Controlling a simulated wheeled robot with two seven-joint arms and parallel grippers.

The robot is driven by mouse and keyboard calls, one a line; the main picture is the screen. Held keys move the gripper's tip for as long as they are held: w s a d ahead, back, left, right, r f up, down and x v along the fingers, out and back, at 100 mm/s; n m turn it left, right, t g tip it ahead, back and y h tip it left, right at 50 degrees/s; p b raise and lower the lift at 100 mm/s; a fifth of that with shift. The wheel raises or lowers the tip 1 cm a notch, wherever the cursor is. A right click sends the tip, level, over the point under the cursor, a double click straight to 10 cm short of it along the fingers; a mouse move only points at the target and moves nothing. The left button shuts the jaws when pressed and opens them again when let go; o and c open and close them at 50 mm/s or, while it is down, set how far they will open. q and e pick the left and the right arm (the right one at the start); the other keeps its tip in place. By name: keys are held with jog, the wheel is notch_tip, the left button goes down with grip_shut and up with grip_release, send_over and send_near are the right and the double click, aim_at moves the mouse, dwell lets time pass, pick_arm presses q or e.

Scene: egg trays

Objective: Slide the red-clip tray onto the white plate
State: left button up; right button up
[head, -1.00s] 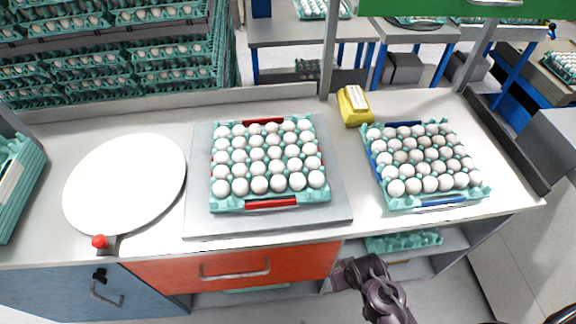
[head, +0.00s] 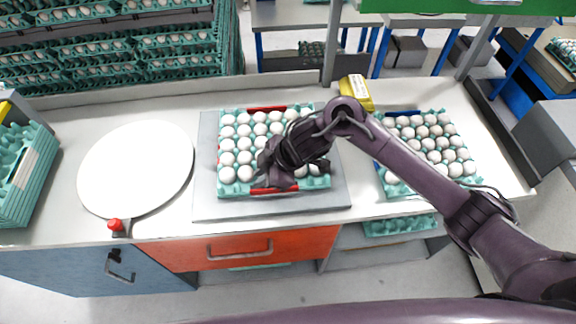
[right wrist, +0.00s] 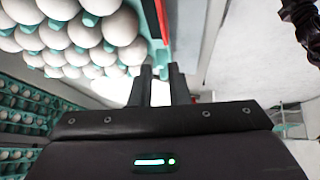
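The red-clip tray (head: 232,191) is a teal tray full of white eggs on a grey slab, with red clips (head: 266,189) front and back. The round white plate (head: 137,168) lies flat and empty to its left, apart from it. My right gripper (head: 268,178) is low at the tray's front edge by the front red clip, covering part of the eggs. In the right wrist view its fingers (right wrist: 162,88) stand apart with a gap between them, close to the red strip (right wrist: 178,82). Whether they touch the tray is unclear. My left gripper is not clearly seen.
A blue-clip egg tray (head: 398,190) stands to the right, partly behind my right arm. A yellow object (head: 357,92) is at the back. A red-topped knob (head: 115,225) is at the plate's front edge. Stacked teal trays (head: 25,185) stand far left.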

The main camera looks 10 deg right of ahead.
jog(key=d, duration=0.2)
jog(key=d+g+h, duration=0.1)
jog(key=d, duration=0.1)
jog(key=d+r+g+h, duration=0.1)
jog(key=d, duration=0.1)
jog(key=shift+w+d, duration=0.2)
jog(key=shift+w, duration=0.05)
jog(key=shift+f, duration=0.1)
jog(key=shift+p+x, duration=0.45)
jog(key=shift+x, duration=3.45)
grip_shut()
jog(key=shift+w, duration=0.1)
